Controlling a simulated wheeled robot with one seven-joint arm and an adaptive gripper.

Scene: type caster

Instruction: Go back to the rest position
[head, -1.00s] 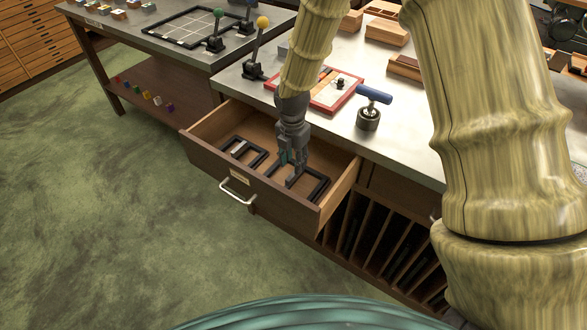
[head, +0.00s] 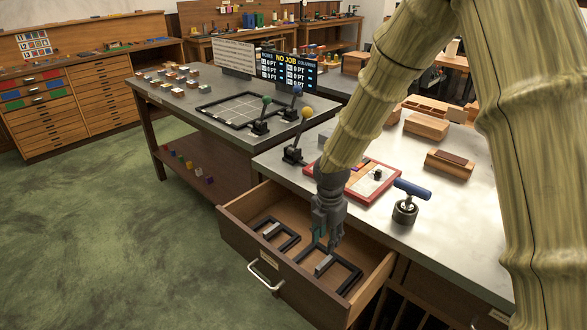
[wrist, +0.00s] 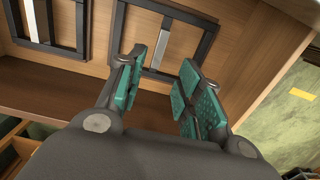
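My gripper (head: 323,240) hangs pointing down over the open wooden drawer (head: 238,233). In the wrist view, its teal-padded fingers (wrist: 163,88) stand apart with nothing between them. A black frame (head: 351,277) lies in the drawer below the gripper, with a grey metal strip (head: 325,265) in it. A second black frame (head: 290,245) with a grey strip (head: 271,230) lies to its left. Both frames also show in the wrist view, beyond the fingers, partly cut off by the picture edge.
Levers with coloured knobs (head: 307,113) stand at the left. A second table with a gridded frame (head: 244,107) stands behind. Green floor at left is clear.

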